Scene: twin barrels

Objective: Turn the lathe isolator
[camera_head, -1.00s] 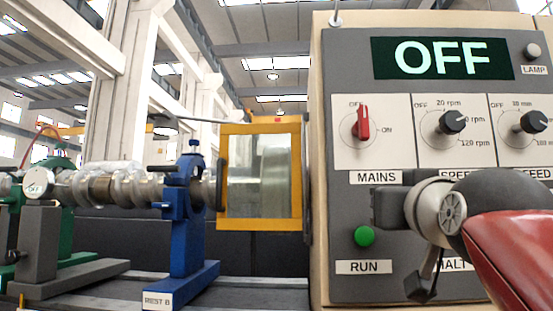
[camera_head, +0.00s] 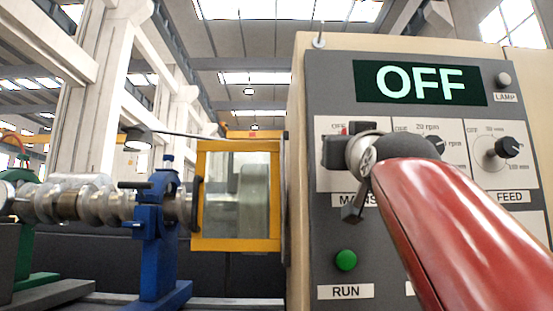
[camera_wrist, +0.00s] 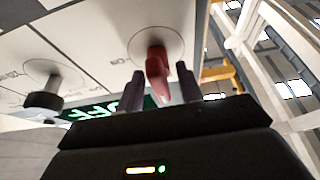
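The lathe isolator is the red MAINS knob on the grey control panel (camera_head: 320,235). In the head view my gripper hides nearly all of it. In the wrist view the red knob (camera_wrist: 156,72) stands out from its round dial, between the two dark fingertips of my gripper (camera_wrist: 162,78). The fingers are apart, with a gap visible beside the knob, so my gripper looks open around it. In the head view my gripper (camera_head: 336,152) is in front of the MAINS dial. The display (camera_head: 420,83) reads OFF.
Speed and feed knobs (camera_head: 507,147) sit right of the isolator. A green RUN button (camera_head: 346,260) is below, a lamp (camera_head: 503,80) at top right. Left are a yellow-framed guard (camera_head: 238,245) and a blue rest (camera_head: 152,235) around the shaft.

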